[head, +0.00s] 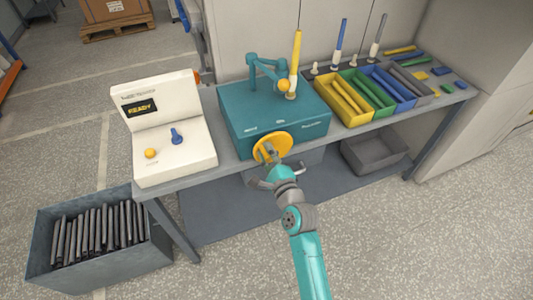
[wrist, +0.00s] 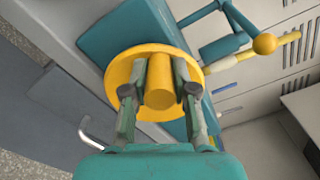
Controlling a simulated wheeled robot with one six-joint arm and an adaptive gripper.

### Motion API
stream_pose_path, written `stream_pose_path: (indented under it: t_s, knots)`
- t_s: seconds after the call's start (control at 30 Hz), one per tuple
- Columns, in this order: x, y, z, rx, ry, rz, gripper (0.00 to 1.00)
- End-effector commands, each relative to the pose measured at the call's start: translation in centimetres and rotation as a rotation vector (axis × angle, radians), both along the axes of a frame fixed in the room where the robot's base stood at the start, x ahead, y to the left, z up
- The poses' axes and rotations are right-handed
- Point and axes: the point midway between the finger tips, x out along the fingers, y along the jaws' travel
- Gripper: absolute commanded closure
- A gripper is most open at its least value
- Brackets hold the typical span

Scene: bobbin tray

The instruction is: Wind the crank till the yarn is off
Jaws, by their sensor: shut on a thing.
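A teal machine box (head: 255,108) stands on the bench, with a round yellow wheel (head: 283,140) on its front face. My gripper (head: 268,153) is shut on the wheel's stubby yellow knob (wrist: 159,92), one finger on each side. The wheel also shows in the wrist view (wrist: 118,75) around my fingers. On top of the box, a bent teal arm (head: 252,68) ends in a yellow ball (head: 283,86). A yellow rod (head: 297,50) stands upright in a pale holder (head: 292,85) beside it. I cannot make out separate yarn strands.
A cream control panel (head: 165,135) with a READY display, yellow button and blue lever stands left on the bench. Coloured bins (head: 345,98) with rods sit right. A crate of dark rods (head: 160,245) is on the floor at left; a grey bin (head: 375,155) is below.

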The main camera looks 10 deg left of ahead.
Motion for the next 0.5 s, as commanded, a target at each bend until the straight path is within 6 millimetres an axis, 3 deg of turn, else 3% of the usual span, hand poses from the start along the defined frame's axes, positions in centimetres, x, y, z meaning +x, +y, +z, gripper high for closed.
stream_pose_path:
  t_s: [0.27, 0.3, 0.37, 0.4, 0.5]
  knots:
    - [0.06, -0.07, -0.02, -0.001, -0.001, -0.001, 1.0]
    - [0.06, -0.07, -0.02, -0.001, 0.0, -0.002, 0.71]
    - [0.06, -0.07, -0.03, -0.001, 0.0, -0.001, 0.56]
    - [0.04, -0.07, -0.02, -0.001, 0.0, -0.001, 0.48]
    - [0.04, -0.05, -0.02, -0.001, 0.0, -0.001, 0.48]
